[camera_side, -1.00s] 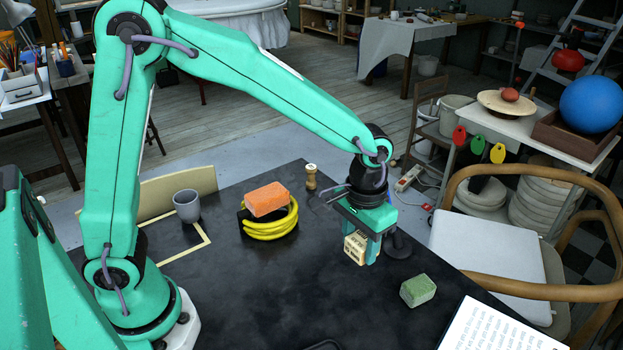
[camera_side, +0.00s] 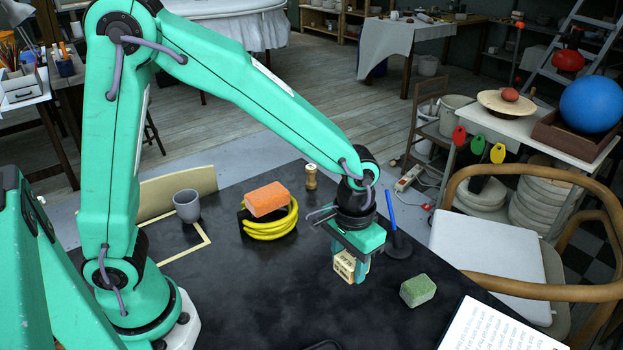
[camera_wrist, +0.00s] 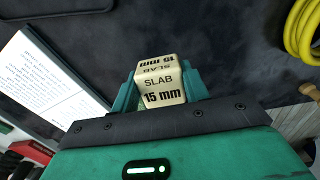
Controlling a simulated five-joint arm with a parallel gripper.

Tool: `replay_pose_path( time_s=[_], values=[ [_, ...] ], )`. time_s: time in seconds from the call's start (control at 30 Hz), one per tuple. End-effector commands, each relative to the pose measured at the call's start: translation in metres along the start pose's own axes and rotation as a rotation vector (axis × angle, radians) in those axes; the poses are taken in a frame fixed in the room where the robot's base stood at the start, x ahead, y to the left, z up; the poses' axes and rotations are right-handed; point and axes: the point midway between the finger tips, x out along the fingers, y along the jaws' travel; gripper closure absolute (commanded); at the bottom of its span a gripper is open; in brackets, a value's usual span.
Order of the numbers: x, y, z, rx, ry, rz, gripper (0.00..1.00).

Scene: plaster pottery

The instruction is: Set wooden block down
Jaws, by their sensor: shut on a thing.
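The wooden block (camera_side: 344,267) is pale, with dark print. In the wrist view the block (camera_wrist: 160,82) reads "SLAB 15 mm" and sits between the green fingers. My gripper (camera_side: 350,270) is shut on it and points down over the black table (camera_side: 250,300). The block's underside is hidden, so I cannot tell for sure whether it touches the table.
A green sponge (camera_side: 417,290) lies to the right of the gripper. A blue pen in a dark stand (camera_side: 398,244) is just behind it. A yellow coil (camera_side: 270,226) with an orange sponge (camera_side: 267,199) and a grey cup (camera_side: 187,206) stand to the left. The front middle is clear.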

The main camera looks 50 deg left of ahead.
Motion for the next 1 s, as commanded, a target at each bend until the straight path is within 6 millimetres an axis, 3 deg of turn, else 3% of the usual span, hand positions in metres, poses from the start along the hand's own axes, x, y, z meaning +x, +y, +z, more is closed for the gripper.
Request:
replay_pose_path(
  time_s=[0.3,0.5,0.83,1.0],
  values=[
    [0.032,-0.038,-0.037,-0.004,-0.002,-0.001,0.78],
    [0.044,-0.052,-0.053,-0.002,0.0,0.0,0.78],
    [0.049,-0.056,-0.056,0.0,0.0,0.0,0.78],
    [0.064,-0.056,-0.055,0.0,-0.003,-0.001,0.78]
  ],
)
